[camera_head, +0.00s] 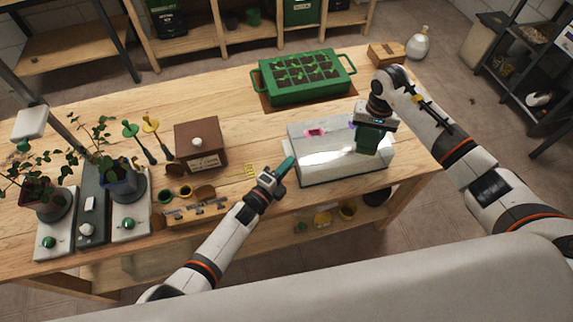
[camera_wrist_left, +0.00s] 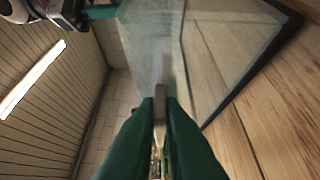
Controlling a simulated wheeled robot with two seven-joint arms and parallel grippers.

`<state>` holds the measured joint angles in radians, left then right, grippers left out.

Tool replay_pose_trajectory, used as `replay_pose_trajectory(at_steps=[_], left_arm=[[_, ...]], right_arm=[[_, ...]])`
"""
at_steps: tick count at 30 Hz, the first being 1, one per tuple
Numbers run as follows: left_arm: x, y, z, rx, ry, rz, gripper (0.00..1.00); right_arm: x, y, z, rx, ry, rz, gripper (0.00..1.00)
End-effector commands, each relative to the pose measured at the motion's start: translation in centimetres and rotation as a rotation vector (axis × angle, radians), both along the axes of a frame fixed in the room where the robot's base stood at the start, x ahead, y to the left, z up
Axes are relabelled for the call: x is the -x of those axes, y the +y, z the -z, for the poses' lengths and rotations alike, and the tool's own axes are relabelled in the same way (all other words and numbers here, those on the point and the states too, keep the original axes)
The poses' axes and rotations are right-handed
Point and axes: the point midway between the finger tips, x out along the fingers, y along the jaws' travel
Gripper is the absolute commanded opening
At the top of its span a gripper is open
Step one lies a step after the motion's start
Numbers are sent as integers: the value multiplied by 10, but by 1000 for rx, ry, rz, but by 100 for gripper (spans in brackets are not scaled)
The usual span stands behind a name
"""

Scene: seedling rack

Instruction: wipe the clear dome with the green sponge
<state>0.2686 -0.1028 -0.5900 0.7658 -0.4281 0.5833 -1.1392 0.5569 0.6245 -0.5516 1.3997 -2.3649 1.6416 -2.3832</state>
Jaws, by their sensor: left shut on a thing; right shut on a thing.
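The clear dome (camera_head: 340,166), a long see-through box shape, stands at the right part of the table. A pink mark and a purple mark show toward its far side. My left gripper (camera_head: 287,164) is at the dome's left end. In the left wrist view its green fingers (camera_wrist_left: 160,105) are shut on a pale edge of the dome (camera_wrist_left: 155,45). My right gripper (camera_head: 371,128) is over the dome's right part, shut on a dark green block, the green sponge (camera_head: 366,145). Whether the sponge touches the dome is unclear.
A green seedling tray (camera_head: 303,98) stands behind the dome. A brown box (camera_head: 201,146), small pots and a wooden tool holder (camera_head: 195,214) lie left of my left gripper. Potted plants (camera_head: 124,184) stand farther left. A small wooden block (camera_head: 386,54) lies at the back right.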

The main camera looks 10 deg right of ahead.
Motion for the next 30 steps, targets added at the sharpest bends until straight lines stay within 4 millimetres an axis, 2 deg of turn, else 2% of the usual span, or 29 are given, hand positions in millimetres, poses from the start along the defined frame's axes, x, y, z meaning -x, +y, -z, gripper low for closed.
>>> replay_pose_trajectory(at_steps=[30], left_arm=[[0,0,0,0,0,0,0]], right_arm=[[0,0,20,0,1,1,31]])
